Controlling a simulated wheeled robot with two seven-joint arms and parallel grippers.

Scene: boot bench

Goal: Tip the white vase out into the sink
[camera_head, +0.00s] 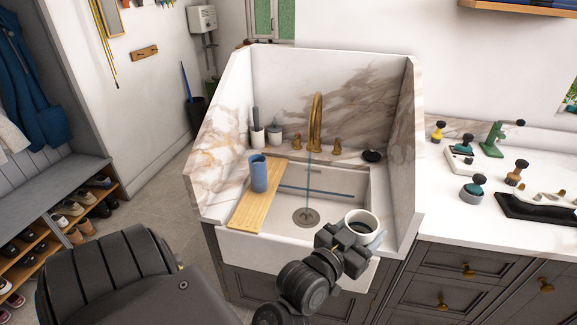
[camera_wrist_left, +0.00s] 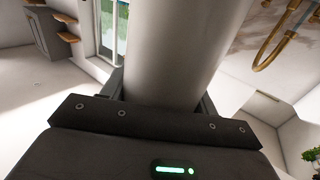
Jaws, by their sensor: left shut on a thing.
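The white vase (camera_head: 374,217) is over the front right part of the sink (camera_head: 345,183) in the head view. Its round mouth faces up and its inside looks dark; I cannot tell what is in it. My left gripper (camera_head: 352,237) is shut on the vase. The vase fills the upper middle of the left wrist view as a pale cylinder (camera_wrist_left: 180,50) between the fingers. The white sink has a round drain (camera_head: 306,217) and a brass tap (camera_head: 315,125) at the back. My right gripper is not in view.
A wooden board (camera_head: 258,205) lies across the sink's left side with a blue cup (camera_head: 259,174) on it. Marble walls (camera_head: 405,150) flank the sink. Tools and pots stand on the right counter (camera_head: 450,205). The sink's middle is mostly open.

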